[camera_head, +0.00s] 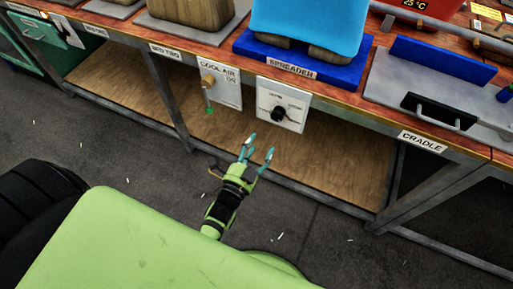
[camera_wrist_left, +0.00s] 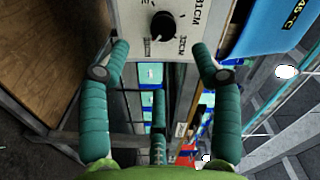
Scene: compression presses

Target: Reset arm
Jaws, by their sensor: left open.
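My left gripper (camera_head: 259,154) is green with teal fingers. In the head view it is raised in front of the workbench, below the white dial panel (camera_head: 283,106) with a black knob (camera_head: 278,113). Its fingers are spread and nothing is between them. In the left wrist view the gripper (camera_wrist_left: 160,72) shows its teal fingers wide apart. The white panel and its black knob (camera_wrist_left: 162,25) lie beyond the fingertips, and I see no contact with the knob. My right gripper is in neither view.
The bench's wooden edge (camera_head: 340,92) runs across the top. A blue spreader (camera_head: 306,68) stands above the dial panel, and a grey cradle (camera_head: 425,85) is to the right. A "cool air" panel (camera_head: 218,86) hangs to the left. The dark floor (camera_head: 120,160) in front is mostly clear.

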